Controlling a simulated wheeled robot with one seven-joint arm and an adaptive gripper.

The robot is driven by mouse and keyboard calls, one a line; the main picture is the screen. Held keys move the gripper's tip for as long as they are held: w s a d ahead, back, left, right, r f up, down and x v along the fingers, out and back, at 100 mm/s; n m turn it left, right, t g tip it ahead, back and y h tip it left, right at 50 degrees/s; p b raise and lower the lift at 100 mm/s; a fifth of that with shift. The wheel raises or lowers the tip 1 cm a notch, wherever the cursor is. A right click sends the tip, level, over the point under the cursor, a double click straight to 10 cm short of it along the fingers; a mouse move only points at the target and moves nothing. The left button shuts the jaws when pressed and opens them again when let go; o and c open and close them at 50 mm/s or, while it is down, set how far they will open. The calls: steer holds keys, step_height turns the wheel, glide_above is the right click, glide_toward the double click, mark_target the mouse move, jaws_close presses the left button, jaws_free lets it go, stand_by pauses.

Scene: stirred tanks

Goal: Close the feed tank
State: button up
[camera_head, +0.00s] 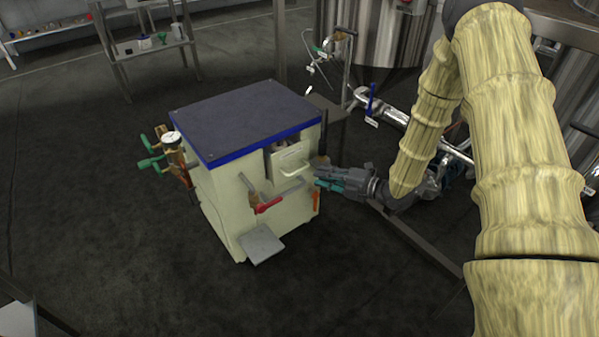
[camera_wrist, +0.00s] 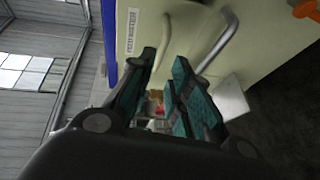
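My gripper (camera_head: 326,180) is at the right side of a cream cabinet with a dark blue top, close to its front drawer. In the wrist view my gripper (camera_wrist: 166,66) has its two teal-padded fingers apart with nothing held between them. Steel tanks (camera_head: 376,30) stand at the back right, partly behind my arm. A pipe with an upright blue handle (camera_head: 371,98) and a white tag runs below them. I cannot tell which tank is the feed tank, as the labels are too small to read.
The cream cabinet (camera_head: 222,205) carries a red-handled tool (camera_head: 266,205) and a drawer (camera_head: 288,162) that seems partly open. Green-handled valves and a gauge (camera_head: 171,139) are at its left. A metal-framed stand (camera_head: 148,42) is at the back left. The dark floor in front is clear.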

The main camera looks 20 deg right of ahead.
mark_target(301, 171)
steer(key=b+x, duration=0.2)
steer(key=x, duration=0.7)
steer(key=shift+f, duration=0.1)
jaws_close()
